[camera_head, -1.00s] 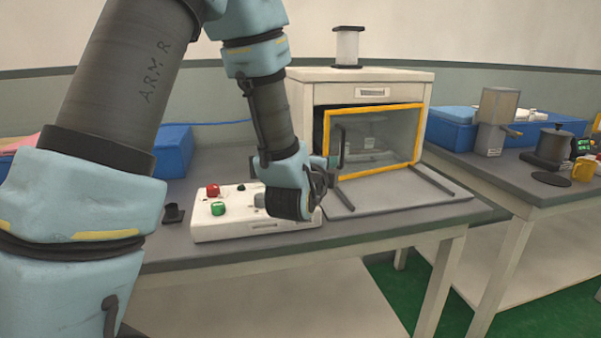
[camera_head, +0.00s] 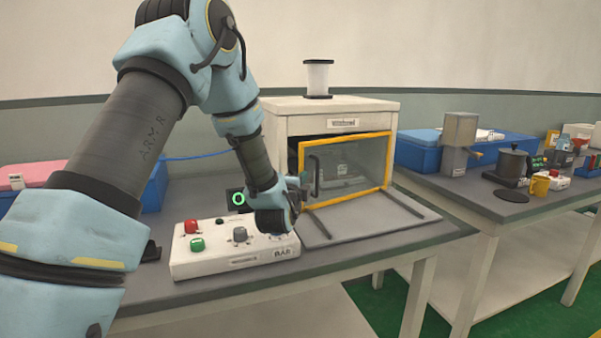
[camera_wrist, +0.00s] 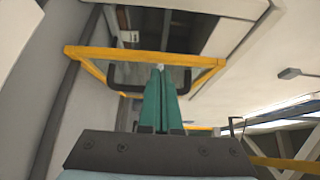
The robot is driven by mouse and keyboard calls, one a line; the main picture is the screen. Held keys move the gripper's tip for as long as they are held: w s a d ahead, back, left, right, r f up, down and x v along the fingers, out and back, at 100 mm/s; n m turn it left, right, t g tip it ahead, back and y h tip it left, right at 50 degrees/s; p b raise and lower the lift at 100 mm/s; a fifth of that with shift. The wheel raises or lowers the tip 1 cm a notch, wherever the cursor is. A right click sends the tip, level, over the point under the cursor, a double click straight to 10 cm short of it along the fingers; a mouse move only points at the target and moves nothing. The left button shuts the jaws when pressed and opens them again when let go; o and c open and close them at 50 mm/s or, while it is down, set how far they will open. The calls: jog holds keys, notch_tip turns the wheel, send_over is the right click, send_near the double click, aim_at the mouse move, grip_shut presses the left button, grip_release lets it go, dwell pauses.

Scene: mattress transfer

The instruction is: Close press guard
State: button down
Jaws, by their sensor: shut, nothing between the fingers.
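The press guard (camera_head: 345,196) is a clear panel in a yellow frame across the front of the white press (camera_head: 275,128). A dark gap shows at its left side, so it seems to stand a little ajar. Its black handle (camera_head: 316,176) is near the left edge. My gripper (camera_head: 303,184) is at the handle's left. In the wrist view, my teal fingers (camera_wrist: 160,75) are shut together with nothing between them. They overlap the black handle (camera_wrist: 123,83) below the yellow frame bar (camera_wrist: 140,55). I cannot tell whether they touch it.
A white control box (camera_head: 215,265) with red and green buttons stands in front of my wrist. Dark rails (camera_head: 385,196) lie on the plate before the press. Another table at the right holds a blue bin (camera_head: 415,152) and a dark pot (camera_head: 511,163).

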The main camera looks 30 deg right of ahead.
jog(key=shift+w, duration=0.55)
